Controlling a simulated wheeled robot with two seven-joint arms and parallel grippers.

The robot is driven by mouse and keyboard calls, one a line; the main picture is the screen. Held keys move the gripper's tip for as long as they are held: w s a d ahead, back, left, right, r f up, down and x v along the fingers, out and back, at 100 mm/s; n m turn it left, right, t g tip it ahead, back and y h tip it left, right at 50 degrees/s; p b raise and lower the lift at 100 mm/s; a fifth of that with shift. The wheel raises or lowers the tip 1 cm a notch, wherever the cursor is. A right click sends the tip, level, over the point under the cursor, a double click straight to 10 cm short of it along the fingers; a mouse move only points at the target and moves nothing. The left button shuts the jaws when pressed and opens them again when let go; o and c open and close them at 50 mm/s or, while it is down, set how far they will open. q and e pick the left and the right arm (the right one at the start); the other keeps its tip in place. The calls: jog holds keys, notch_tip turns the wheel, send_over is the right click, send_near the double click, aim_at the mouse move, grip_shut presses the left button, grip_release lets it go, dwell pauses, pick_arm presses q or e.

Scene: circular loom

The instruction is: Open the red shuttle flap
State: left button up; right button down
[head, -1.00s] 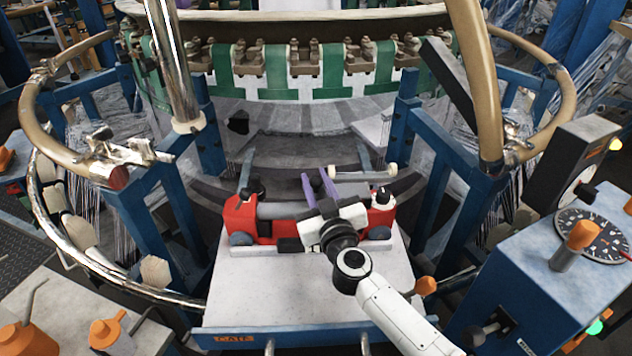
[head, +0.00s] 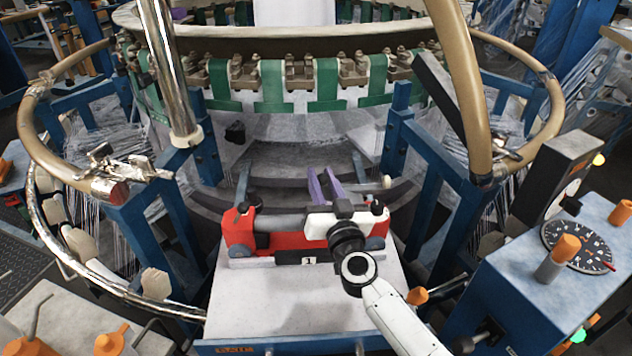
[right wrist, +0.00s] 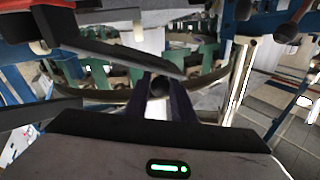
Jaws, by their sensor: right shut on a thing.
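The red shuttle (head: 287,241) sits at the far end of the pale platform, in front of the loom ring. It has black knobs on its ends and a dark strip with a white label "1" (head: 309,260) along its lower front. I cannot clearly tell which part is the flap or how far it stands open. My right gripper (head: 323,178), with two purple fingers, reaches over the shuttle's right half and covers part of it. In the right wrist view a dark round knob (right wrist: 160,87) shows between the fingers, and the gripper is shut on it. My left gripper is not in view.
The blue control box (head: 545,290) with a dial and orange knobs stands on the right. Blue posts flank the shuttle on both sides. A chrome rail (head: 110,283) curves past on the left. The near part of the platform (head: 290,300) is clear.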

jog(key=shift+d+r+m, duration=0.8)
jog(key=shift+m, duration=0.4)
jog(key=c, duration=1.5)
grip_release()
jog(key=p+v, duration=0.2)
jog(key=v, duration=0.8)
jog(key=shift+s+f+p, duration=0.1)
jog(key=shift+s+p, duration=0.05)
jog(key=shift+p, duration=0.15)
